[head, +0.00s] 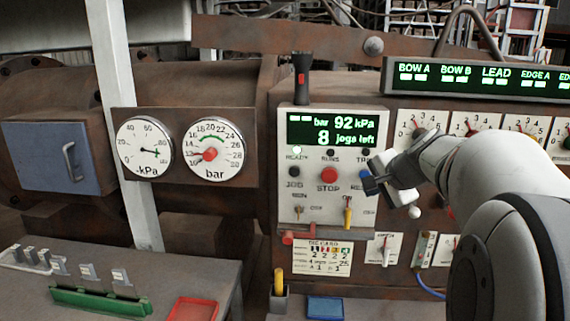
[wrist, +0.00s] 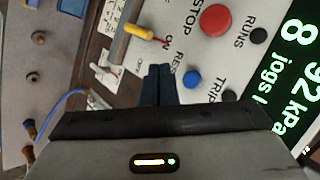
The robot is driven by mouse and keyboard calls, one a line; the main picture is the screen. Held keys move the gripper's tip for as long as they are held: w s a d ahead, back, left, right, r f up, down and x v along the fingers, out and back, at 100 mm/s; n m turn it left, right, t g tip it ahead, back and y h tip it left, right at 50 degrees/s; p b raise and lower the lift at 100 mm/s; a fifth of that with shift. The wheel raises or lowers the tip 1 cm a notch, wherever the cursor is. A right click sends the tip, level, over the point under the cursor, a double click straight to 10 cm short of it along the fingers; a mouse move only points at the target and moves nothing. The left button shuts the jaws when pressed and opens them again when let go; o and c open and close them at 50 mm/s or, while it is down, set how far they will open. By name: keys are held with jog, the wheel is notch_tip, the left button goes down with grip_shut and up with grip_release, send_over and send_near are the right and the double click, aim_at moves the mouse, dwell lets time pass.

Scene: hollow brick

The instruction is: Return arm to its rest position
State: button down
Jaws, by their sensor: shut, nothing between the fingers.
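My gripper (head: 371,186) is in front of the right side of the control panel (head: 292,207), near the blue button (head: 365,174). In the wrist view my gripper's fingers (wrist: 158,72) are together, with nothing between them. The blue button (wrist: 192,77) shows just right of the fingertips there. I cannot tell whether the fingers touch the panel. My arm comes in from the right and hides part of the dials and the panel's right edge.
The red stop button (head: 328,175) and a yellow-handled switch (head: 348,213) are close by. A display reads 92 kPa and 8 jogs left. Dials (head: 419,131) line the right. Two gauges (head: 145,148) (head: 212,152) are left. A bench with a red tray (head: 192,309) is at lower left.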

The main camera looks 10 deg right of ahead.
jog(key=s+a+f+n+g, duration=0.4)
jog(key=s+a+f+n, duration=0.4)
jog(key=s+a, duration=0.45)
jog(key=s+a+f+n+g, duration=0.1)
jog(key=s+f+n, duration=0.2)
jog(key=s, duration=0.3)
jog(key=s+a+f+n+g+h, duration=0.1)
jog(key=s+a+f+n, duration=0.1)
jog(key=s+f+n, duration=0.1)
jog(key=s+f, duration=0.1)
jog(key=s, duration=0.1)
jog(key=shift+s+f+g, duration=0.15)
jog(key=shift+s+g, duration=0.15)
jog(key=shift+s, duration=0.05)
